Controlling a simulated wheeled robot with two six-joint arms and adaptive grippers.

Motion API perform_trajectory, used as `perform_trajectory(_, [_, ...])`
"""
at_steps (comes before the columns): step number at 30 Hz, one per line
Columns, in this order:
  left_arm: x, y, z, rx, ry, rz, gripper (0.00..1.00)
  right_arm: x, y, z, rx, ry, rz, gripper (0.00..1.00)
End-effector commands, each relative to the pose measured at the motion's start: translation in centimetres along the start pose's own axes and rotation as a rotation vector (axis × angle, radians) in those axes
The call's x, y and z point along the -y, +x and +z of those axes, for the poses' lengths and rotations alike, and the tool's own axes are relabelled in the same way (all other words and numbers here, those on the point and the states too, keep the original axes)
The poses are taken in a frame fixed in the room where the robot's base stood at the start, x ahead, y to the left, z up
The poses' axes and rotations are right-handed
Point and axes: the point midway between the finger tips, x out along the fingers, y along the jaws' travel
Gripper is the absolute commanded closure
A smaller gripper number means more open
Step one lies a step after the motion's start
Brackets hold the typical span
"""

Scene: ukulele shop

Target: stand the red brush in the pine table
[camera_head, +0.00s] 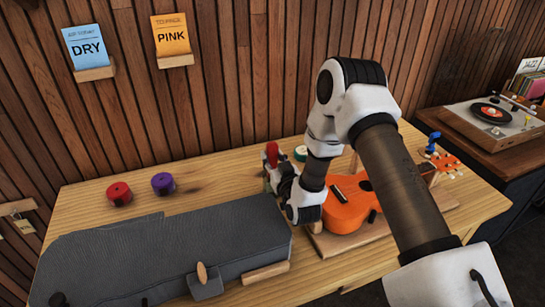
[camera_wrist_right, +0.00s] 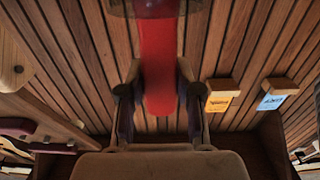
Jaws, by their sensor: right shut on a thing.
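The pine table (camera_head: 225,177) runs along the slatted wall. My right gripper (camera_head: 274,172) is above the table, behind the grey case. It is shut on the red brush (camera_head: 271,153), whose red part points up in the head view. In the right wrist view the red brush (camera_wrist_right: 158,70) sits between the two fingers of the right gripper (camera_wrist_right: 158,95). The brush's lower end is hidden by the gripper and arm in the head view. I cannot tell whether it touches the table. My left gripper is not in view.
A grey case (camera_head: 170,250) fills the table's front left. An orange ukulele (camera_head: 347,208) lies on a wooden board beside my right arm. A red roll (camera_head: 119,193) and a purple roll (camera_head: 163,183) sit at the back left. A turntable (camera_head: 490,120) stands at the far right.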

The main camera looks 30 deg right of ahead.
Motion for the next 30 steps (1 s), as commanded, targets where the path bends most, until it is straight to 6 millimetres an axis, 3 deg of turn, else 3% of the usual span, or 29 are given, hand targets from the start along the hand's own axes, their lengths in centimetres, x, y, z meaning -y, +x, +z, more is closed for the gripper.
perform_trajectory(4, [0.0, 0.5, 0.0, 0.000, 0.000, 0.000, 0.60, 0.0, 0.0, 0.5, 0.000, 0.000, 0.000, 1.00])
perform_trajectory(5, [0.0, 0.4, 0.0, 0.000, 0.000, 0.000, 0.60, 0.0, 0.0, 0.4, 0.000, 0.000, 0.000, 0.60])
perform_trajectory(6, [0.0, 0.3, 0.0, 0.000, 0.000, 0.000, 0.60, 0.0, 0.0, 0.3, 0.000, 0.000, 0.000, 0.45])
perform_trajectory(7, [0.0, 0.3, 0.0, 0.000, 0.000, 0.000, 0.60, 0.0, 0.0, 0.3, 0.000, 0.000, 0.000, 0.42])
perform_trajectory(19, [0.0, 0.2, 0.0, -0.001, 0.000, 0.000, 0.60, 0.0, -0.7, 0.2, 0.004, 0.000, 0.001, 0.42])
perform_trajectory(30, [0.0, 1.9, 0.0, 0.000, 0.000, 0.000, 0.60, 0.0, -9.5, 0.3, 0.006, 0.002, 0.000, 0.42])
